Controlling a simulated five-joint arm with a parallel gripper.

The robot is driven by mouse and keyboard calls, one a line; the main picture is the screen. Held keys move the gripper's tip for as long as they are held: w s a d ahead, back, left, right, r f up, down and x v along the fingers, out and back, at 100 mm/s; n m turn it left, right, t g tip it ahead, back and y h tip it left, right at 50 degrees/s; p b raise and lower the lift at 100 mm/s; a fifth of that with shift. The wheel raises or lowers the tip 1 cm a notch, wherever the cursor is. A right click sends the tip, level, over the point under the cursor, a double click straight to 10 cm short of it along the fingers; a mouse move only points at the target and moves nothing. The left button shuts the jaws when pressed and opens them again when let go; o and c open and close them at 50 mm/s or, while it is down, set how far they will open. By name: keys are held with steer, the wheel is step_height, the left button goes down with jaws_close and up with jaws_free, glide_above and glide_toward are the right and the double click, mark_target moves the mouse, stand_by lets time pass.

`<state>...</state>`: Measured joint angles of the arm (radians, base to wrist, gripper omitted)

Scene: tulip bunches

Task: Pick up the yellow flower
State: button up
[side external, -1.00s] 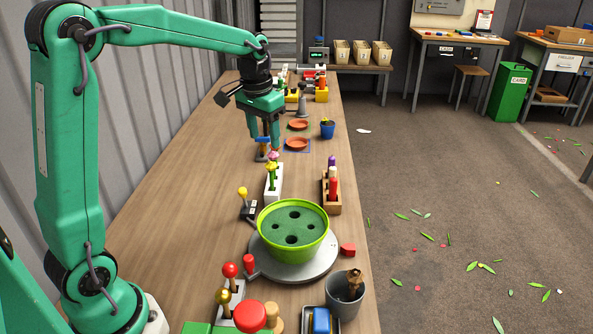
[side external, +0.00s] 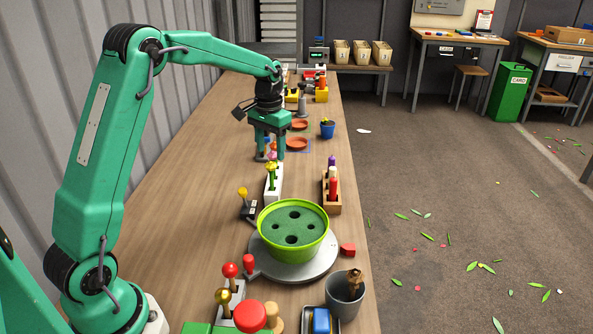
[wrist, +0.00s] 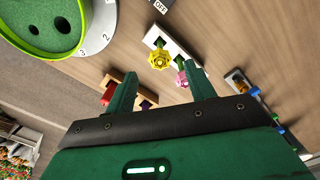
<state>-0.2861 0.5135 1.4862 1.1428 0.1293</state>
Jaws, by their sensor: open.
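The yellow flower (wrist: 160,60) stands in a white holder (wrist: 158,40), with the pink flower (wrist: 181,79) beside it. In the side view the yellow flower (side external: 271,167) is at the holder's far part, just in front of my gripper (side external: 271,157). My gripper (wrist: 160,82) is open, with its two fingers apart and nothing held. In the wrist view the yellow flower lies beyond the fingertips, between their lines, and the pink flower is close to the right finger. The stems are partly hidden in the wrist view.
A wooden holder (side external: 326,201) with red and purple pieces stands to the right. A green pot (side external: 266,240) on a grey turntable (side external: 327,267) is nearer the camera. A dark holder with a yellow-topped piece (side external: 243,191) stands left. Bare tabletop lies further left.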

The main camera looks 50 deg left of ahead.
mark_target(271, 161)
steer(key=shift+f, duration=0.5)
steer(key=shift+s+f, duration=0.1)
steer(key=shift+f, duration=2.5)
steer(key=c, duration=1)
